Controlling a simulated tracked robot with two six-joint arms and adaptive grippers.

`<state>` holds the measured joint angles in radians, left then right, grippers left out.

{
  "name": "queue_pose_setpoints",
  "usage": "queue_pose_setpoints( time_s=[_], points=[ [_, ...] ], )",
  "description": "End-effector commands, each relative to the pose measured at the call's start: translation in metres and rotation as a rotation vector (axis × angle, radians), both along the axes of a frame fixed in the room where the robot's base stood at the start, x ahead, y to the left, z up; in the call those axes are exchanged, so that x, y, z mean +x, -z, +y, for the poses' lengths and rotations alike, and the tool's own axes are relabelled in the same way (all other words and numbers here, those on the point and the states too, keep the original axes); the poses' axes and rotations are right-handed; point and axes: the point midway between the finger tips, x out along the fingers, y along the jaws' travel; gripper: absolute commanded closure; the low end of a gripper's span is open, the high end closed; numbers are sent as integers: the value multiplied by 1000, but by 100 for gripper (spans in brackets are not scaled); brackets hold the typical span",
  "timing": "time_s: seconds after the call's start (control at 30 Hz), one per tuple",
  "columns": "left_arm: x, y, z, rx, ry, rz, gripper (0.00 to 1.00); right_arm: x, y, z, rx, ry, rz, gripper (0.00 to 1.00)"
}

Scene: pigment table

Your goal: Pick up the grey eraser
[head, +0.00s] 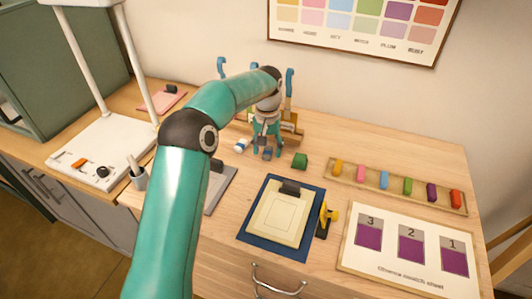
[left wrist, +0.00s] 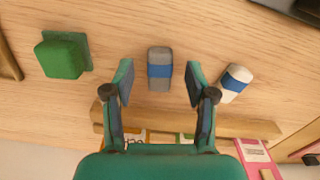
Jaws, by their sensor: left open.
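The grey eraser (left wrist: 159,53) with a blue band lies on the wooden table; in the left wrist view it shows between my open fingertips. It also shows in the head view (head: 267,154), partly hidden by the fingers. My left gripper (head: 266,148) points down over it, open, with the fingertips (left wrist: 160,80) on either side of the eraser in the picture and no visible contact. I cannot tell the exact height left. My right gripper is not in view.
A white eraser (left wrist: 236,78) with a blue band lies close beside one finger. A green block (head: 300,160) sits on the other side. A wooden rack stands behind the gripper. A clipboard (head: 254,240), a tray of coloured sticks (head: 371,187) and a swatch sheet (head: 387,267) lie in front and right.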

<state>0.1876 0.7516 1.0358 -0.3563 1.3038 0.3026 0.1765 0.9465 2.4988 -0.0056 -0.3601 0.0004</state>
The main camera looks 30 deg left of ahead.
Motion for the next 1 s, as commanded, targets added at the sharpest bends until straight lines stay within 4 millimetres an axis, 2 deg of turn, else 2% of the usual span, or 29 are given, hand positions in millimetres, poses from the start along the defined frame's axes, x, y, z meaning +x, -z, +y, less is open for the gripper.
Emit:
queue_pose_setpoints(
  time_s=[0.1,0.33,0.67,1.0],
  points=[
    [0,9,0,0,0,1,44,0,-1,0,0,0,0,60],
    [0,10,0,0,0,0,44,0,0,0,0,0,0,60],
    [0,10,0,0,-1,-1,99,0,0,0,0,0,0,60],
    [0,8,1,1,-1,-2,100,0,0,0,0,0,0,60]
  ],
)
